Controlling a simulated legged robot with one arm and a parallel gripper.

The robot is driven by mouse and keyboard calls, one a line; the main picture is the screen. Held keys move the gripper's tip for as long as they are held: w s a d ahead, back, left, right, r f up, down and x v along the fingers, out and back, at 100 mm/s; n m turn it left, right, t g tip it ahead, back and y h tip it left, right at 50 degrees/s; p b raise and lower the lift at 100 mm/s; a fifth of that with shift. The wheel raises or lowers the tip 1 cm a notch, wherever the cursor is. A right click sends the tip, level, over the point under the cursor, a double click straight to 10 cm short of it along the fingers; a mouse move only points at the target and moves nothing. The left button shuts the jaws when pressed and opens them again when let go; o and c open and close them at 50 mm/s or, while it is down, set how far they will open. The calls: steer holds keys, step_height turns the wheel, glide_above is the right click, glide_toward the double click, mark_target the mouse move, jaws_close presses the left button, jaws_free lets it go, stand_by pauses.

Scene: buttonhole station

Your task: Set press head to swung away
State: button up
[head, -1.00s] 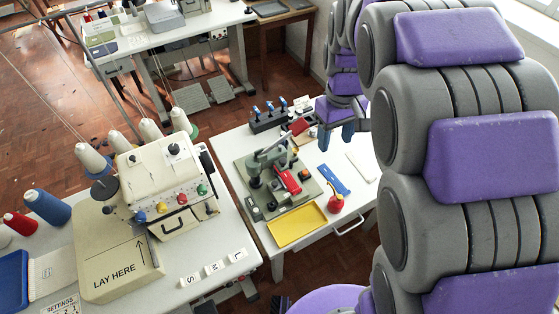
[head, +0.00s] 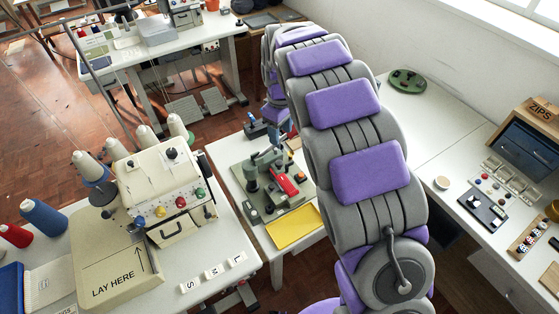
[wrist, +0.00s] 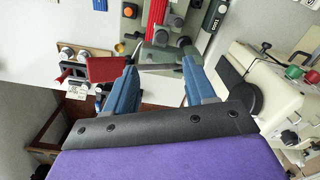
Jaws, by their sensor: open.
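The green press (head: 268,178) stands on its base plate on the small white table, with a red bar in front and an orange-red button. Its upper arm, the press head (head: 266,158), appears to lie over the base; its exact angle is hard to tell. My gripper (head: 277,130) is behind the press, partly hidden by my arm. In the wrist view my gripper (wrist: 160,74) is open, with blue fingers. The green press (wrist: 160,55) and a thin grey rod (wrist: 158,67) show between or just beyond the fingertips; contact cannot be told.
A yellow tray (head: 293,228) lies in front of the press. The cream sewing machine (head: 165,190) stands close on the left. In the wrist view a red block (wrist: 106,69) is beside the left finger. A long white bench (head: 440,150) runs along the right wall.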

mark_target(279, 162)
step_height(279, 162, down, 13)
steer(key=shift+a+f+b, duration=0.15)
steer(key=shift+f+b, duration=0.05)
steer(key=shift+b, duration=0.8)
steer(key=shift+a, duration=0.15)
steer(key=shift+c, duration=0.3)
steer(key=shift+c, duration=0.9)
jaws_close()
